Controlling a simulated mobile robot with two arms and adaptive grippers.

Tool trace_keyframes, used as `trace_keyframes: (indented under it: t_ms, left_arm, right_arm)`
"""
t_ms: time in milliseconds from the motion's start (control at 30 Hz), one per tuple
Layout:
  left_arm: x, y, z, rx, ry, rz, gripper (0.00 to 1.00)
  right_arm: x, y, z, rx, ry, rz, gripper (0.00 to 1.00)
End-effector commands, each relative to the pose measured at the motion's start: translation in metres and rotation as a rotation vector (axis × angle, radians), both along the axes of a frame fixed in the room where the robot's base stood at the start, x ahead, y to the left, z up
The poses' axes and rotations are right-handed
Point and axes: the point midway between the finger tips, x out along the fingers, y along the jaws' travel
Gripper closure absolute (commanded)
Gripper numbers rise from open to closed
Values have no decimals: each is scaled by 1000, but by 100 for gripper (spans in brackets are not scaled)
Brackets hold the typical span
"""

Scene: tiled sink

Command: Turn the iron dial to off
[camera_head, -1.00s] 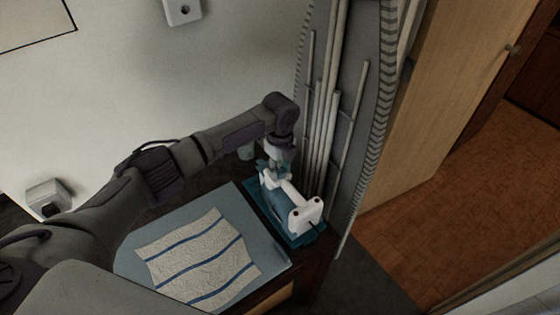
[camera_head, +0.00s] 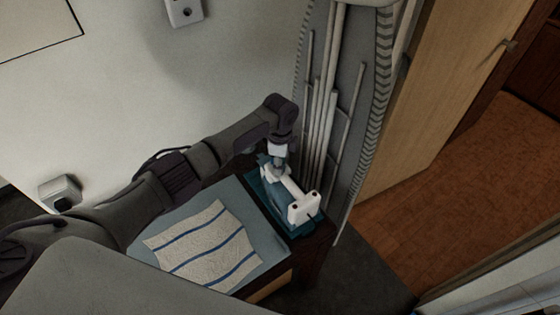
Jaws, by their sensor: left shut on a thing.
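The white and teal iron (camera_head: 303,207) rests on a teal stand (camera_head: 264,196) at the right end of the dark cabinet. My left gripper (camera_head: 276,168) reaches down from above onto the far end of the iron, by its handle, and is shut on a part there. The dial itself cannot be made out; the gripper and the iron's body cover that area. My right gripper is not in view.
A folded ironing board (camera_head: 356,105) stands upright close behind and right of the iron. A striped cloth (camera_head: 205,245) lies on a blue-grey mat (camera_head: 261,232) left of the iron. Wall sockets (camera_head: 60,193) and a wooden door (camera_head: 440,90) flank the area; floor is free at right.

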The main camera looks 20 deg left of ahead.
Motion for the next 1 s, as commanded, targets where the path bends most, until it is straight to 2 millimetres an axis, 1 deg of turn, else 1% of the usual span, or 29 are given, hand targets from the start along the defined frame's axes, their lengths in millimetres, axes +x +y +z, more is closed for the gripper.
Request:
trace_keyframes:
  t_ms: [500,533,633,667,867,1000]
  left_arm:
    - [1,1,0,2,-1,18,100]
    - [1,1,0,2,-1,18,60]
    - [1,1,0,2,-1,17,43]
    - [0,1,0,1,-1,17,39]
    - [0,1,0,1,-1,17,39]
    - [0,0,3,0,-1,16,39]
  right_arm:
    - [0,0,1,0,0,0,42]
    - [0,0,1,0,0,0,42]
    - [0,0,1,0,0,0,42]
    - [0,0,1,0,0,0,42]
    - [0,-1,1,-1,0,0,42]
    - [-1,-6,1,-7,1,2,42]
